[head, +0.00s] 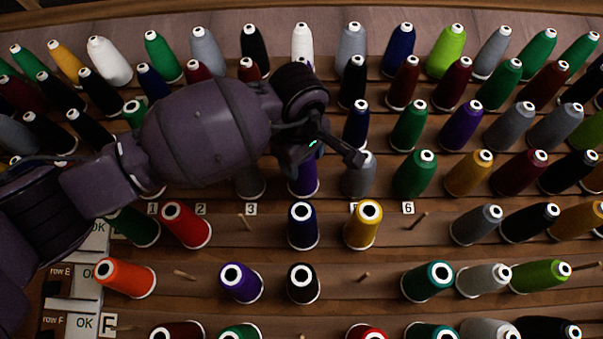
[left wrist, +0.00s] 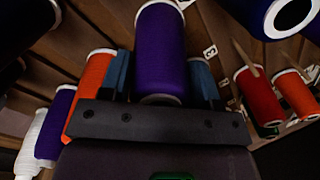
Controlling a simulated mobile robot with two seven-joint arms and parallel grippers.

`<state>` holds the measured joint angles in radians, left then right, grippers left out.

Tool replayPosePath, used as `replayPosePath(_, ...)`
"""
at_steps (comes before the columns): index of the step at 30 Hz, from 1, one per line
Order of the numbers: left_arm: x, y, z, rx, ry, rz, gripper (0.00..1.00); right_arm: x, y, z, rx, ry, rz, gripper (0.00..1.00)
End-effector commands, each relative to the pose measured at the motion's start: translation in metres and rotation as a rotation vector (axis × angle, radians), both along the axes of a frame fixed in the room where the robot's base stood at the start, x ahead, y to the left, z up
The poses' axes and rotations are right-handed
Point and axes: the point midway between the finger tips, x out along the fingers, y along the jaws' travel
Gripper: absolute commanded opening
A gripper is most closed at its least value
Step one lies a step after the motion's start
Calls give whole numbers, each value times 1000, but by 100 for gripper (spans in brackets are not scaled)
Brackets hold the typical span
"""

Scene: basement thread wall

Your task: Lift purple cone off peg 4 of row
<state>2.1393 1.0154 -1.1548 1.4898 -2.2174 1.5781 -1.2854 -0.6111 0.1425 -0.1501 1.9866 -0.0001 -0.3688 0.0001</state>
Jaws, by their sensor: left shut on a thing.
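The purple cone (head: 303,180) stands in the column between labels 3 and 5, mostly hidden behind my gripper and arm in the head view. My left gripper (head: 333,153) is at this cone, with its fingers on either side. In the left wrist view the purple cone (left wrist: 160,50) fills the gap between the two bluish fingers of the left gripper (left wrist: 160,78), which is shut on it. The cone's lower part shows near its shelf in the head view; I cannot tell whether it has left the peg. The right gripper is not in view.
A grey cone (head: 358,178) stands close on the right and another grey cone (head: 250,184) on the left. A navy cone (head: 302,228) and a gold cone (head: 363,228) stand just below. Bare pegs (head: 246,222) (head: 418,221) leave gaps in that lower row.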

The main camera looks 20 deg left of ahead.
Motion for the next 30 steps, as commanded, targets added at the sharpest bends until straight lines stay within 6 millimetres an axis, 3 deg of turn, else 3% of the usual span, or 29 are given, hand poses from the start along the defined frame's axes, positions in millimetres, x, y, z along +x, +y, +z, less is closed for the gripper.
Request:
replayPosePath(18, -38, -11, 10, 0, -2, -1, 36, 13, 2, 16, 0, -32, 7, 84)
replayPosePath(30, -63, -18, 15, 0, -2, -1, 36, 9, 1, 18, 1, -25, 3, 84)
